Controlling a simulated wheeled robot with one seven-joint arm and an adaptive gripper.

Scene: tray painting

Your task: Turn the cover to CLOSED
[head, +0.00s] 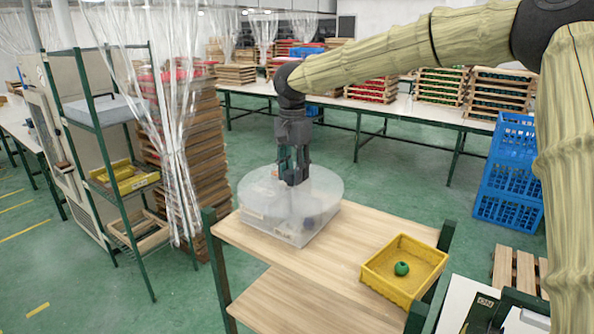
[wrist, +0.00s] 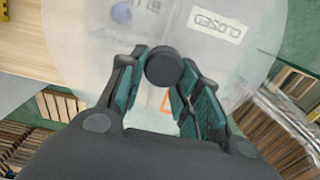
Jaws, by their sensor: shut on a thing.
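The cover (head: 325,189) is a translucent round disc on top of a pale, see-through box (head: 290,236) on the wooden cart. My gripper (head: 292,178) points down at the disc's middle. In the wrist view, my gripper (wrist: 164,74) is shut on a round dark knob (wrist: 163,67) at the cover's centre. An orange-edged mark (wrist: 166,103) sits just below the knob. Where the cover's pointer or opening lies, I cannot tell.
The wooden cart top (head: 350,232) is clear between the box and a yellow tray (head: 432,250) holding a green ball (head: 402,268). A green-framed rack (head: 110,160) with clear plastic curtains stands at left. Blue crates (head: 510,175) are stacked at right.

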